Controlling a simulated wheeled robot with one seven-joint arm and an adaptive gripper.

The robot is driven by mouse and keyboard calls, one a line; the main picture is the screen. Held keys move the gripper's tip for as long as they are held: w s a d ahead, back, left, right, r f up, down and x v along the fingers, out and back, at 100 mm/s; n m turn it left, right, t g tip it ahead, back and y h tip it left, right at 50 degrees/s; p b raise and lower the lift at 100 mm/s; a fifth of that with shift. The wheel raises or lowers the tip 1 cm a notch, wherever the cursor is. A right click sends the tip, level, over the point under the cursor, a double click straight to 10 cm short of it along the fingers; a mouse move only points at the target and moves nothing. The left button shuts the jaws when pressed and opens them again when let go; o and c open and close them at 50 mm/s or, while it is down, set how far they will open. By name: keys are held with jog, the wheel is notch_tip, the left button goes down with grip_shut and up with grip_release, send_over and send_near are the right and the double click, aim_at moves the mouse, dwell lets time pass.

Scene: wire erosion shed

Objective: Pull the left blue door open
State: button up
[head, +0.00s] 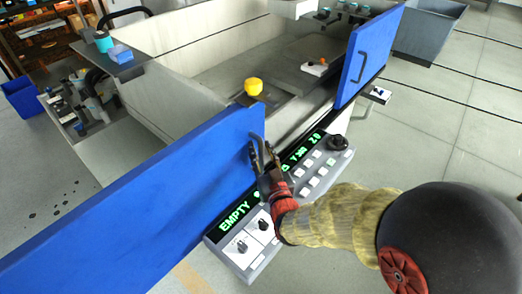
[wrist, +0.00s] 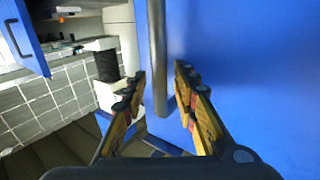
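The left blue door (head: 150,205) is a large flat panel running from the lower left to the middle of the head view. It fills the right side of the wrist view (wrist: 260,70). Its metal bar handle (wrist: 157,60) stands upright near the door's free edge. My gripper (head: 255,155) is at this handle, above the control panel. In the wrist view, my gripper's fingers (wrist: 158,76) are spread, one on each side of the handle's lower part, with gaps visible. The handle is partly hidden by the fingers in the head view.
A second blue door (head: 371,50) with a dark handle stands to the right, across a wide gap showing the pale tank (head: 235,65). A control panel (head: 310,165) with buttons and green text lies below my gripper.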

jog(key=v, duration=1.2)
jog(key=shift+w+d, duration=0.1)
dwell(0.4)
